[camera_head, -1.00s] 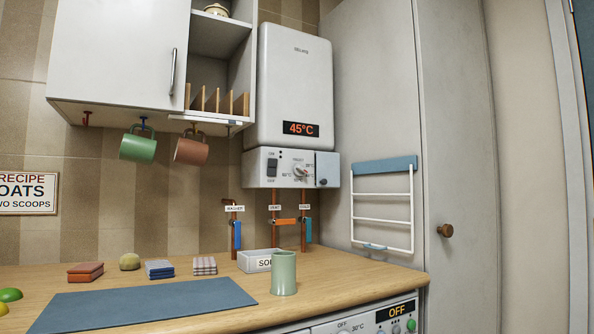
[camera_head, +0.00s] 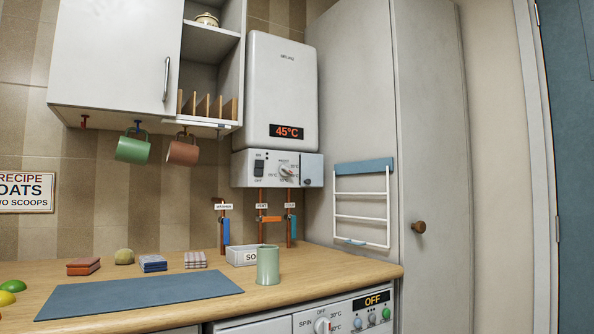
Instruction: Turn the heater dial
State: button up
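The heater (camera_head: 282,92) is a white wall unit whose display (camera_head: 286,132) reads 45°C in orange. Below it is a control panel (camera_head: 245,171) with a dark switch at its left. The heater dial (camera_head: 287,171) is a pale round knob with small temperature marks around it, too small to read fully. A small grey-blue flap or cover (camera_head: 313,170) with a dark knob sits at the panel's right end. My gripper is not in view, and nothing touches the dial.
The wooden counter (camera_head: 335,276) below holds a green cup (camera_head: 268,266), a white box (camera_head: 242,255), folded cloths and a blue mat (camera_head: 140,295). Pipes with valves (camera_head: 262,219) hang under the heater. Mugs hang left; a towel rack (camera_head: 362,205) is at right.

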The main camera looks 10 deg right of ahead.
aim_at(285, 170)
jog(key=k, duration=1)
jog(key=z, duration=0.8)
jog(key=i, duration=1.55)
jog(key=u, duration=0.25)
